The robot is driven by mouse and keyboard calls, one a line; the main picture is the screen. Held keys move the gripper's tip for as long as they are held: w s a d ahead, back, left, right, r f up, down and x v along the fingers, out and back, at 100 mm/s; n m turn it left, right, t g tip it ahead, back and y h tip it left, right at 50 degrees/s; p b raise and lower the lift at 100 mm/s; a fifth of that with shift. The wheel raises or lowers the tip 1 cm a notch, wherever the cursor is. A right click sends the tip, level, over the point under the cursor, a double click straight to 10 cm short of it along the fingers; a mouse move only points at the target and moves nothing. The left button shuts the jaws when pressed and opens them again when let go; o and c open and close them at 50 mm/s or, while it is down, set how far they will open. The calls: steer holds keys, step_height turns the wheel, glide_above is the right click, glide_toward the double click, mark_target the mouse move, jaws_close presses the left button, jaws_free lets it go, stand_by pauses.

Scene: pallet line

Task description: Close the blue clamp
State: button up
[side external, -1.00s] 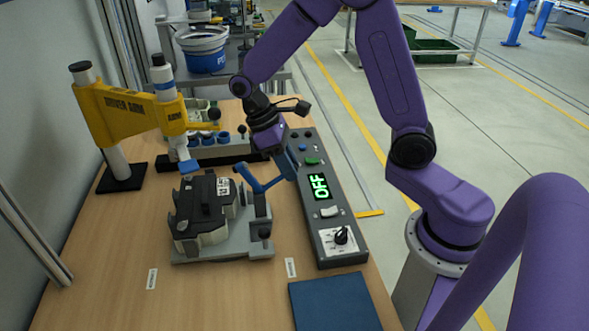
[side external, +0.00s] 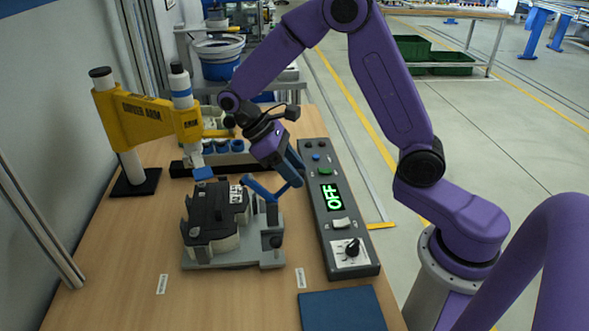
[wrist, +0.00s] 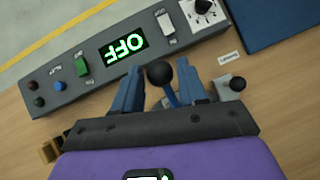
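The blue clamp lever (side external: 262,190) rises from the grey fixture (side external: 238,257), its arm slanting up to the right towards my gripper. In the wrist view, the lever's black ball knob (wrist: 160,73) and part of its blue rod (wrist: 172,97) lie between my two blue fingers. My gripper (side external: 297,176) is open around the knob, with a visible gap on both sides; it also shows in the wrist view (wrist: 166,88). In the side view the fingers hide the knob. A dark grey part (side external: 215,215) with a white label sits in the fixture.
A control panel (side external: 340,225) with a green OFF display stands right of the fixture, close to my gripper. A yellow arm on a post (side external: 150,118) stands behind left. A second black knob (side external: 274,241) is on the fixture. A blue mat (side external: 342,311) lies in front.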

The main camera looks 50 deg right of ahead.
steer(key=shift+o, duration=0.5)
step_height(320, 180, up, 11)
steer(key=w+a, duration=0.1)
steer(key=w, duration=0.1)
steer(key=shift+w+a, duration=0.2)
steer(key=shift+w, duration=0.15)
